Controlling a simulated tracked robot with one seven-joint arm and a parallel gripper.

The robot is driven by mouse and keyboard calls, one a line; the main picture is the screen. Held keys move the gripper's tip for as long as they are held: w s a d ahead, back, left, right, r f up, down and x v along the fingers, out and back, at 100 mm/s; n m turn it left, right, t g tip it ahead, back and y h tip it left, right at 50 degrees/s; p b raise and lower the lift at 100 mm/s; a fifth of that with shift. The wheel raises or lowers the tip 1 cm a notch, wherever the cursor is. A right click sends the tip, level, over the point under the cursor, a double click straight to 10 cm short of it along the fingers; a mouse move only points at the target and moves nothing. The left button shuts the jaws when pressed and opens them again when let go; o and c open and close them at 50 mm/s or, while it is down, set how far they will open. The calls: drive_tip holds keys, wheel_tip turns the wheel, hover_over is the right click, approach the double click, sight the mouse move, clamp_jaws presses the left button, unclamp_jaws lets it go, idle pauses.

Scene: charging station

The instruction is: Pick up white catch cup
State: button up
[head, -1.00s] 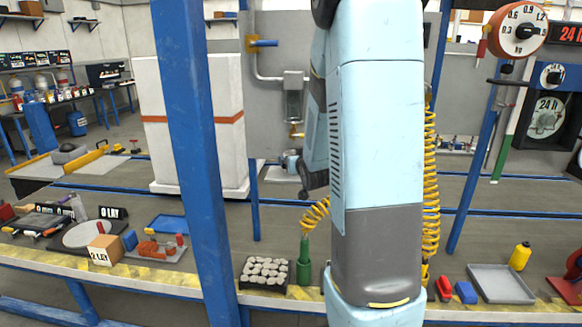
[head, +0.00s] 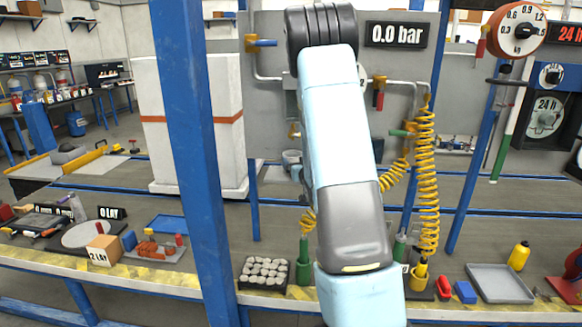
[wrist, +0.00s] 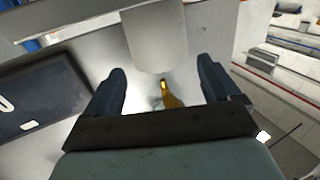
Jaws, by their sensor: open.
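A small pale cup (head: 291,157), which looks like the white catch cup, stands at the back beyond the bench, left of my arm in the head view. Part of it is hidden by the arm. My gripper (wrist: 163,76) is open in the wrist view, its two dark fingers spread apart with nothing clearly held. A pale cylinder (wrist: 155,40) hangs in front of the fingers, with a yellow brass fitting (wrist: 171,97) below it, between the fingers. I cannot clearly make out the cup in the wrist view. In the head view my arm hides most of the gripper.
A blue post (head: 195,150) stands left of my arm. Coiled yellow hoses (head: 427,180) hang to its right. The bench edge holds a tray of pale stones (head: 264,272), a green cylinder (head: 304,262) and an empty grey tray (head: 499,284). A display (head: 397,34) reads 0.0 bar.

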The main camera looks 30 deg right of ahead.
sight(290, 152)
drive_tip(key=shift+x, duration=3.5)
drive_tip(key=shift+a, duration=0.1)
drive_tip(key=shift+c, duration=0.3)
drive_tip(key=c, duration=0.7)
